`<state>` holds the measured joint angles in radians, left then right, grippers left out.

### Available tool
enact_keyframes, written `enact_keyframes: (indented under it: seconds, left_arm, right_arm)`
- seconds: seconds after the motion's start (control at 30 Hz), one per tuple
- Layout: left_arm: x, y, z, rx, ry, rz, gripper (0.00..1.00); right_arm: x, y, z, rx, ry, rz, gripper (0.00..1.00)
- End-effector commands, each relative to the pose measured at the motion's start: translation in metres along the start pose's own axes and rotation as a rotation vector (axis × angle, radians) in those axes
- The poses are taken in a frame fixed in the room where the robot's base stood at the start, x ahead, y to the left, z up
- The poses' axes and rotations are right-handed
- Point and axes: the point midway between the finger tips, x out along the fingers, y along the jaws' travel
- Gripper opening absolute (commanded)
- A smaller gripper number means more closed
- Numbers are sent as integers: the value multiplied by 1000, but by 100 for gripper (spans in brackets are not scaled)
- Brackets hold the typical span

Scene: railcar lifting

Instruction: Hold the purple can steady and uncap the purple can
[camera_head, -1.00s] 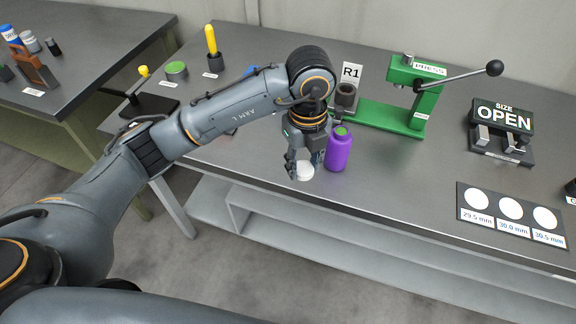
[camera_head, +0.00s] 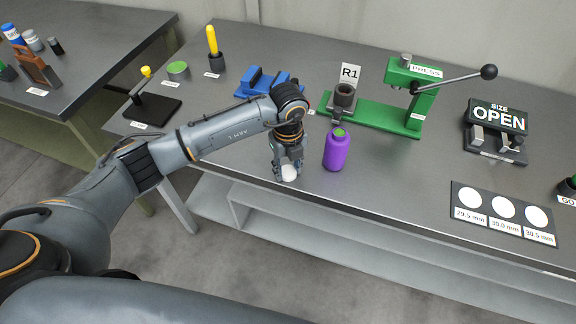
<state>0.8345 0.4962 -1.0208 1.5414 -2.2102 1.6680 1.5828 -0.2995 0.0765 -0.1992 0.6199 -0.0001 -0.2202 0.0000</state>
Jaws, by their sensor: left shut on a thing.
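The purple can (camera_head: 336,152) stands upright on the grey table near its front edge. Its top shows green, with a small dark grey piece above it. My left gripper (camera_head: 289,170) is just left of the can, pointing down, with a clear gap between them. It is shut on a white round thing (camera_head: 289,174), held low over the table's front edge; whether this is a cap I cannot tell. My right gripper is not in view.
Behind the can are a green press (camera_head: 420,95) with a long lever, a dark cup by the R1 sign (camera_head: 349,74) and a blue vise-like block (camera_head: 262,83). A card with white discs (camera_head: 503,212) lies right. Table between can and card is clear.

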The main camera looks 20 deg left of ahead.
Motion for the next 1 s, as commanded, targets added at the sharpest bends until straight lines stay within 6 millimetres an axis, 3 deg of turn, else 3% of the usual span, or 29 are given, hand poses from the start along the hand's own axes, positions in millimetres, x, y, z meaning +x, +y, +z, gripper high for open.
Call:
enact_keyframes:
  seconds: [0.17,0.2,0.3,0.73,1.0]
  left_arm:
    - [3,0,0,0,0,0,0]
    - [4,0,0,0,0,0,40]
    - [2,0,0,0,0,0,60]
    - [-6,0,1,0,-1,-1,61]
    - [-59,-1,1,1,-4,-6,61]
  right_arm:
    - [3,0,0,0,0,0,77]
    - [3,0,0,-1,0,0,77]
    - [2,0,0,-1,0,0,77]
    - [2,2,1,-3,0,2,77]
    - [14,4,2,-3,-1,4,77]
